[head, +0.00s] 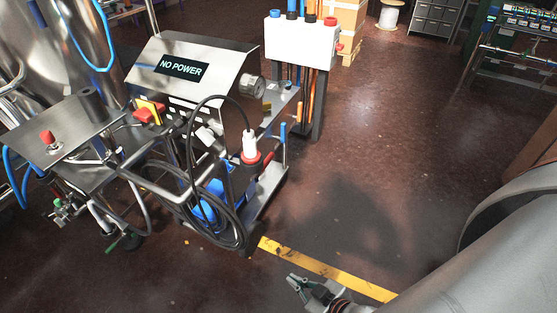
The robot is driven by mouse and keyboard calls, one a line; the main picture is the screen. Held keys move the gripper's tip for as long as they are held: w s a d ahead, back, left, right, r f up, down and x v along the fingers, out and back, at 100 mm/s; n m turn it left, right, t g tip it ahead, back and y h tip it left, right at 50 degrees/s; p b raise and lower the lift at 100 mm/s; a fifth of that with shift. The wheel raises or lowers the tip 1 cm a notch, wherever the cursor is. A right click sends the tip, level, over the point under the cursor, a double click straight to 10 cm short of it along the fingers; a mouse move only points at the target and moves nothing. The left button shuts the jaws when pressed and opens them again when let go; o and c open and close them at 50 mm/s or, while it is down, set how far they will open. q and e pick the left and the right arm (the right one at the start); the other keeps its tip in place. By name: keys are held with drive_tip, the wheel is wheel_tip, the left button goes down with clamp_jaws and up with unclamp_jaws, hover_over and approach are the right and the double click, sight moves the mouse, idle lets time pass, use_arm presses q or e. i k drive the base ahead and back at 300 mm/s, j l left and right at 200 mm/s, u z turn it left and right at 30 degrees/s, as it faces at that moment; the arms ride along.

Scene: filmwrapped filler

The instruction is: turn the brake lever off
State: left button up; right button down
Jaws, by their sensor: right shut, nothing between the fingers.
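The filler machine (180,75) stands at the left on its wheeled frame, with a "NO POWER" sign on its front panel. I cannot tell for sure which part is the brake lever. A small green lever (112,245) shows low by a dark wheel under the frame, and its setting is too small to read. My right gripper (294,283) is shut and empty at the bottom middle, over the floor beside a yellow line. It is apart from the machine, to the right of the green lever. My left gripper is not in view.
A coiled black cable with a white and red plug (250,148) hangs on the machine's right side. A white box with colored connectors (300,42) stands behind it. A yellow floor line (325,270) crosses the front. The floor (400,130) at right is clear.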

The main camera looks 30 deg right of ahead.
sight(267, 160)
drive_tip(key=i+l, duration=0.1)
drive_tip(key=l, duration=0.3)
drive_tip(key=i+l, duration=0.1)
drive_tip(key=l, duration=0.25)
drive_tip(key=i+l, duration=0.1)
drive_tip(key=l, duration=0.3)
drive_tip(key=i+l, duration=0.1)
drive_tip(key=l, duration=0.3)
drive_tip(key=i+l, duration=0.1)
drive_tip(key=l, duration=0.25)
